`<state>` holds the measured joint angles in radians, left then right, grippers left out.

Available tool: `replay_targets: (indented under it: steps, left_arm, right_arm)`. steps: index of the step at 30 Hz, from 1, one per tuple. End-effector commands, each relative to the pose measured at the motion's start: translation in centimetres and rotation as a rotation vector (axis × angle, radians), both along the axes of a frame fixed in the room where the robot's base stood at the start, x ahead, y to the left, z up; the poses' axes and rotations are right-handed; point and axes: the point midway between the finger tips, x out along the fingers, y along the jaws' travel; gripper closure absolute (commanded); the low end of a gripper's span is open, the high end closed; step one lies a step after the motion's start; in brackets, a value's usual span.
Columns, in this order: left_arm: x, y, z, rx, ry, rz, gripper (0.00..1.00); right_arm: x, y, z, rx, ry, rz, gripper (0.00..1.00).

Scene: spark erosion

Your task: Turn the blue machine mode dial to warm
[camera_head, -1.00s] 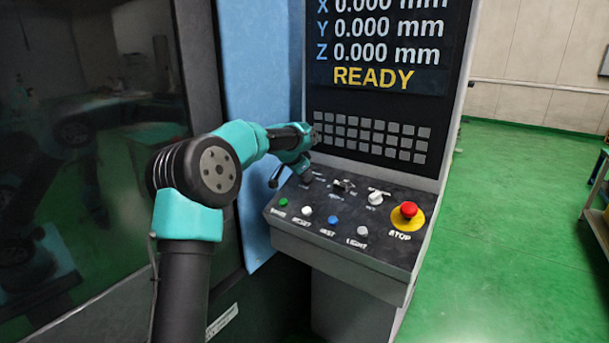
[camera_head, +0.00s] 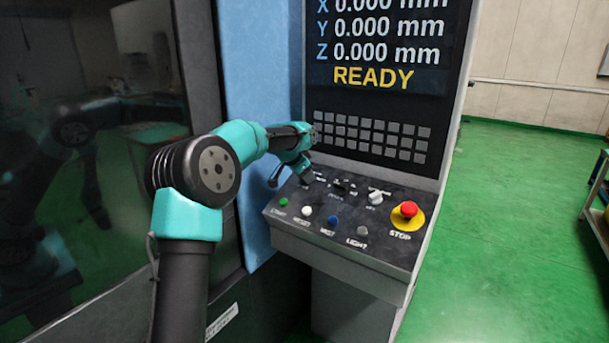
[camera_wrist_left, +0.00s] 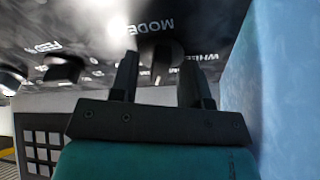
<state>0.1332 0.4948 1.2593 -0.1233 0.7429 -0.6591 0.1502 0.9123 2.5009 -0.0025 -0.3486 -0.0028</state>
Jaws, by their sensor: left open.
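The mode dial (camera_wrist_left: 167,60) is a dark knob on the sloped control panel (camera_head: 345,225), beside the printed word MODE in the left wrist view. In the head view my left gripper hides it. My left gripper (camera_head: 304,179) is at the panel's upper left corner. In the left wrist view my left gripper (camera_wrist_left: 158,75) is open, with its two dark fingers on either side of the dial. I cannot tell whether they touch it. The dial's setting is not readable. My right gripper is not in view.
A dark feed knob (camera_wrist_left: 63,68) stands beside the dial, and a pale knob (camera_head: 375,198) is farther right. Several push buttons line the panel's front edge, with a red stop button (camera_head: 409,209) at right. A blue wall (camera_head: 262,110) stands close to the gripper's left.

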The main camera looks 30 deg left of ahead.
Motion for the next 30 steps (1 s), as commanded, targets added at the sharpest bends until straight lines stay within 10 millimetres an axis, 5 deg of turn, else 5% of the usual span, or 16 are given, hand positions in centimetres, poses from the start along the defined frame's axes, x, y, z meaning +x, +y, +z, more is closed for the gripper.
replay_targets:
  steps: [30]
  left_arm:
    - [-9.6, 2.0, 13.2, 0.000, -0.001, 0.000, 0.57]
  right_arm:
    - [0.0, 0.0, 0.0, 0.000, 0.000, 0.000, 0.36]
